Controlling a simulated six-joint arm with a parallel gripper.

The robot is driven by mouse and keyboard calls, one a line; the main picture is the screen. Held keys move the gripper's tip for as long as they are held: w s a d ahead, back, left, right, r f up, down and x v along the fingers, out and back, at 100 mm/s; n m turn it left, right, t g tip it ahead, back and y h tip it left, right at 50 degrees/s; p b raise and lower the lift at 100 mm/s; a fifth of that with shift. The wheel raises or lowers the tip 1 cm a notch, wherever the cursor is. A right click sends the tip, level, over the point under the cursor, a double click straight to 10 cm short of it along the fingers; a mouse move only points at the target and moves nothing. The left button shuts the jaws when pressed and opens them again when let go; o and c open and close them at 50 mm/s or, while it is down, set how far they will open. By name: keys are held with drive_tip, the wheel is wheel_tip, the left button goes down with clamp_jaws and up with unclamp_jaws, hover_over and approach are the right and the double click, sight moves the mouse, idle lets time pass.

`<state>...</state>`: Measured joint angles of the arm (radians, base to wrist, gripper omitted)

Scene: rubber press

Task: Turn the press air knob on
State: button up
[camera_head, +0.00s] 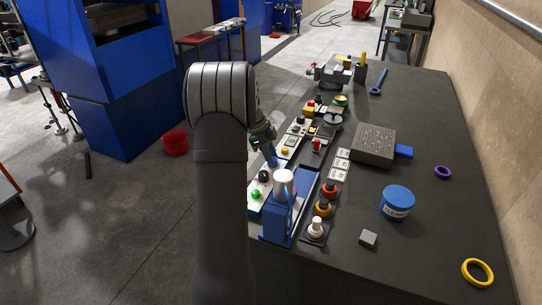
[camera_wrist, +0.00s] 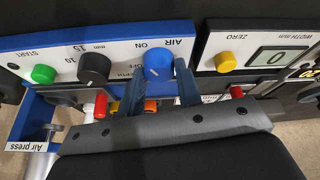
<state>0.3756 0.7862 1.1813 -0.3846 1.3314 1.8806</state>
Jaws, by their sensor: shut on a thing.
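The air knob (camera_wrist: 158,66) is a round blue knob with a white mark on a white panel (camera_wrist: 122,50), next to the words AIR and ON, which appear upside down in the wrist view. My gripper (camera_wrist: 161,76) has its two blue fingers on either side of the knob and is shut on it. A black depth knob (camera_wrist: 94,68) and a green START button (camera_wrist: 43,74) sit on the same panel. In the head view my gripper (camera_head: 270,156) is at the panel's far end and the air knob is hidden. The blue air press (camera_head: 278,223) stands beside the panel.
A second panel with a yellow ZERO knob (camera_wrist: 225,62) and display (camera_wrist: 276,57) is close beside my fingers. Red, orange and white-topped parts (camera_head: 317,228) stand right of the press. A grey block (camera_head: 373,145) and cleaner tub (camera_head: 397,202) lie farther right.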

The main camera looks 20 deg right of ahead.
drive_tip(key=o, duration=1)
drive_tip(key=shift+c, duration=0.2)
drive_tip(key=v, duration=1.7)
drive_tip(key=shift+r, duration=0.15)
drive_tip(key=shift+a, duration=0.1)
drive_tip(key=x, duration=1.7)
